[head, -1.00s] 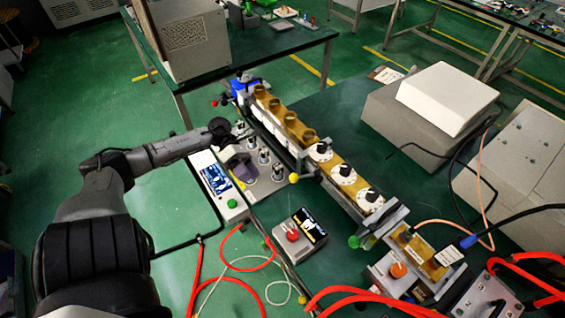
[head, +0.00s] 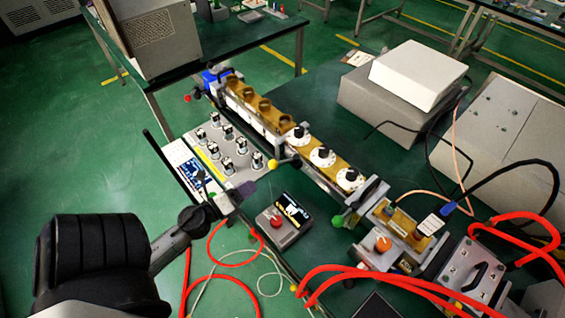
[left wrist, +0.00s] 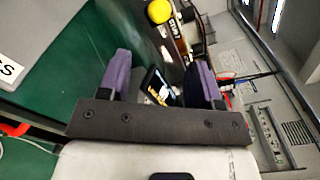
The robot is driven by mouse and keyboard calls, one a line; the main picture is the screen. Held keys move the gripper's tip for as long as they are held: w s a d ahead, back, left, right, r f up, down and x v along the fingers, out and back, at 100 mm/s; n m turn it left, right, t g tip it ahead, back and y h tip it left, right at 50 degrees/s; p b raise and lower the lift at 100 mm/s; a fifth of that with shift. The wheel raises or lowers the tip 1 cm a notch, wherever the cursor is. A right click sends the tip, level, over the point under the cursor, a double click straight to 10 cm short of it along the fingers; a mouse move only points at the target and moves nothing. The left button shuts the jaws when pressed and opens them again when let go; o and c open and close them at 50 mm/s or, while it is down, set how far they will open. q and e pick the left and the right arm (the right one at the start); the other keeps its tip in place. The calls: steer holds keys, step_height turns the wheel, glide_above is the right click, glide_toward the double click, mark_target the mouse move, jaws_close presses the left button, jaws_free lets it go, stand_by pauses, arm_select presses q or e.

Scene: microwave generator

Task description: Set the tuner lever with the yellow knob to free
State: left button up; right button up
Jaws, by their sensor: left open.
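The yellow knob (head: 271,164) is on a short lever at the left side of the brass-and-white waveguide row (head: 325,165). In the head view it points left toward the knob panel. It also shows as a yellow ball at the top of the left wrist view (left wrist: 159,11), beyond my fingers. My left gripper (head: 247,189) has purple fingers and is below and left of the yellow knob, apart from it. In the left wrist view its fingers (left wrist: 163,77) are spread with nothing gripped between them. My right gripper is not in view. Any lever marking is too small to read.
A panel with several knobs (head: 215,150) and a screen unit (head: 190,165) lie left of the waveguide. A small box with a red knob (head: 277,221) stands close to my left gripper. A green knob (head: 337,221) is farther right. Red cables loop in front.

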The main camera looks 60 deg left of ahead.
mark_target(277, 162)
arm_select(q)
steer(key=shift+n+y, duration=0.5)
steer(key=shift+y, duration=0.1)
steer(key=p+x, duration=0.1)
steer(key=x, duration=0.3)
steer(key=p+x, duration=0.1)
steer(key=x, duration=0.3)
steer(key=p+x, duration=0.1)
steer(key=x, duration=0.2)
steer(key=shift+w+a+r, duration=0.3)
steer(key=shift+w+a, duration=0.05)
steer(key=shift+w+a+f, duration=0.1)
steer(key=shift+w+a, duration=0.1)
steer(key=shift+w, duration=0.5)
steer(key=c, duration=0.6)
jaws_close()
